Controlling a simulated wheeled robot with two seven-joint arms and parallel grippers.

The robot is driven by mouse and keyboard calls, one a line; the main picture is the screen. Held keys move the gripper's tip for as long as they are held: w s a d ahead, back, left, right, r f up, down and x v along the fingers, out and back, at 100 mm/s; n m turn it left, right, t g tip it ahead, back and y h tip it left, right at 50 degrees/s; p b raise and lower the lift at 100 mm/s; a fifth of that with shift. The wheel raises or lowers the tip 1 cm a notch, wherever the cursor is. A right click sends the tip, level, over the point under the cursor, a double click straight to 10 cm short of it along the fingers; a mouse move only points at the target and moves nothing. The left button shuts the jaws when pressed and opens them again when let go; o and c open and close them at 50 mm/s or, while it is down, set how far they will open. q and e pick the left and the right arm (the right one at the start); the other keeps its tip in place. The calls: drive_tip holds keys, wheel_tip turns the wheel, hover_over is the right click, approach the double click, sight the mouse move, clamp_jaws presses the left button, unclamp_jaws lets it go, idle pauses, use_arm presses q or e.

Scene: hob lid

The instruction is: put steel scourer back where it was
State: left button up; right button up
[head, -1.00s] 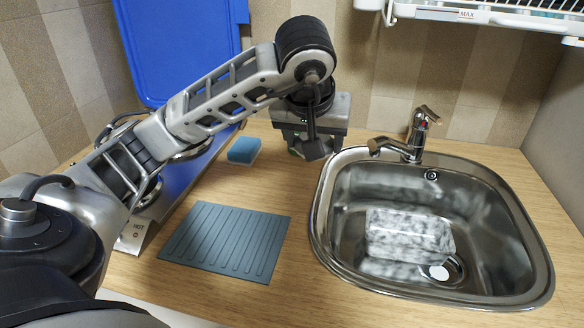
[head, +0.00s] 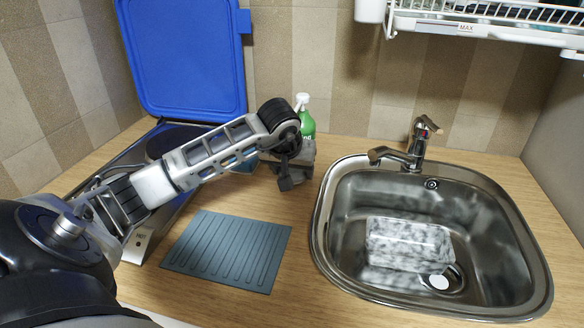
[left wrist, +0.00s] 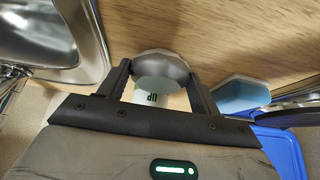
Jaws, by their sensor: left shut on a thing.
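The steel scourer (left wrist: 160,68) is a grey rounded pad between the two fingers of my left gripper (left wrist: 160,80) in the left wrist view. The gripper is shut on it. In the head view my left gripper (head: 291,182) is low over the wooden counter, left of the sink and behind the ribbed mat. The scourer is not clearly visible there. I cannot tell whether it touches the counter. My right gripper is not in view.
A green bottle (head: 307,123) stands just behind my left gripper. A blue sponge (head: 245,164) is to its left, partly hidden by my arm. The steel sink (head: 350,190), ribbed mat (head: 228,250), raised blue hob lid (head: 185,60) and dish rack (head: 480,28) surround it.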

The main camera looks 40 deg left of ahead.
use_arm(q)
drive_tip(key=shift+f, duration=0.25)
drive_tip(key=o, duration=0.9)
drive_tip(key=shift+r, duration=0.25)
drive_tip(key=shift+s+r, duration=0.2)
drive_tip(key=shift+r, duration=0.15)
drive_tip(key=v, duration=1.1)
drive_tip(key=shift+d, duration=0.1)
drive_tip(key=shift+s, duration=0.1)
